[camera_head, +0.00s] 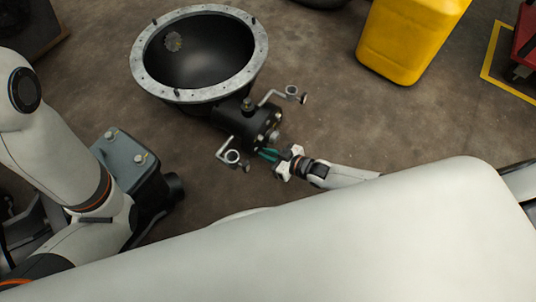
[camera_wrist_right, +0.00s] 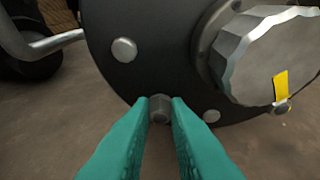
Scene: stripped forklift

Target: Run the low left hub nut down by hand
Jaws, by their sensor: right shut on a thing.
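The hub (camera_wrist_right: 150,55) is a round black plate in the right wrist view, with a large silver faceted cap (camera_wrist_right: 262,55) at its middle. A small dark nut (camera_wrist_right: 160,108) sits at the hub's low left edge. The teal fingers of my right gripper (camera_wrist_right: 160,112) are shut on this nut, one on each side. In the camera head view my right gripper (camera_head: 266,154) reaches the hub end of the black housing (camera_head: 236,117) from the right. The nut is too small to make out there. My left arm shows at the left, but its gripper does not.
Round-headed fasteners (camera_wrist_right: 124,50) sit on the hub face, and a yellow marker (camera_wrist_right: 281,86) is at its right. Bent metal arms (camera_head: 226,153) stick out beside the housing. A large flanged bowl (camera_head: 146,75), a yellow container (camera_head: 408,40) and a grey box (camera_head: 124,158) stand around.

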